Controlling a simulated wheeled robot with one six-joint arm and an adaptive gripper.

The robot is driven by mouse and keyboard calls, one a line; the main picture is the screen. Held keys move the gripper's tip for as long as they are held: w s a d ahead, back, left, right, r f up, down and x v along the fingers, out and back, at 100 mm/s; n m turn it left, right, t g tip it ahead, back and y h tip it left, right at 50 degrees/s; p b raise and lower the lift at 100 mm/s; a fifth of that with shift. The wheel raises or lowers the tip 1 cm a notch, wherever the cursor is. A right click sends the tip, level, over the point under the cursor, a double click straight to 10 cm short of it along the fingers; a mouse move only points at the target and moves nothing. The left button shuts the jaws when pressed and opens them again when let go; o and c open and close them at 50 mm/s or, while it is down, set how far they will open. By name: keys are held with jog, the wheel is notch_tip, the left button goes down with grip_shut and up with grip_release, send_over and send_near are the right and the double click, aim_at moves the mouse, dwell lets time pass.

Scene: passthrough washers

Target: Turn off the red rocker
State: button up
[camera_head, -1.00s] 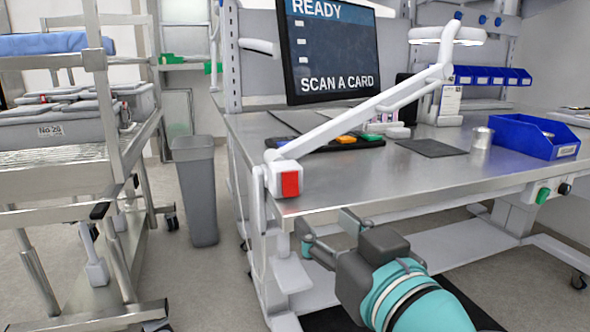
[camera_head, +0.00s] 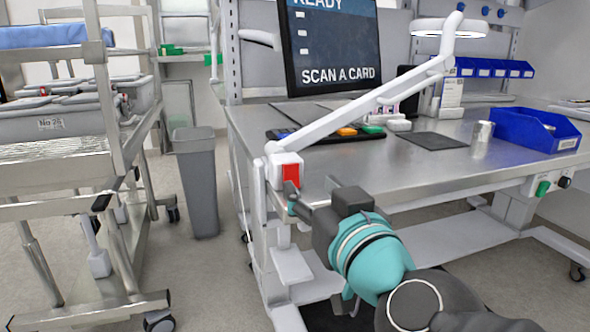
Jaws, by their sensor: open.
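The red rocker (camera_head: 291,172) is on the front face of a white switch box (camera_head: 275,177) at the base of the lamp arm, at the workbench's near left corner. My gripper (camera_head: 311,190) is open and empty, with its fingers spread. One finger is at the lower edge of the rocker in the picture and covers a little of it. I cannot tell whether it touches. The other finger is to the right, over the bench edge. The lamp head (camera_head: 450,27) looks bright underneath.
The metal workbench (camera_head: 470,180) holds a blue bin (camera_head: 535,135), a metal cup (camera_head: 482,138) and a monitor (camera_head: 335,50). A green switch (camera_head: 542,188) is under its right side. A grey trash bin (camera_head: 197,185) and a cart (camera_head: 75,165) stand left.

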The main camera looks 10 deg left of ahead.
aim_at(291, 167)
jog(key=b+x, duration=0.2)
jog(key=x, duration=0.5)
jog(key=shift+f, duration=0.15)
jog(key=shift+w+a+b, duration=0.35)
jog(key=shift+w+b, duration=0.1)
jog(key=shift+w, duration=0.2)
grip_shut()
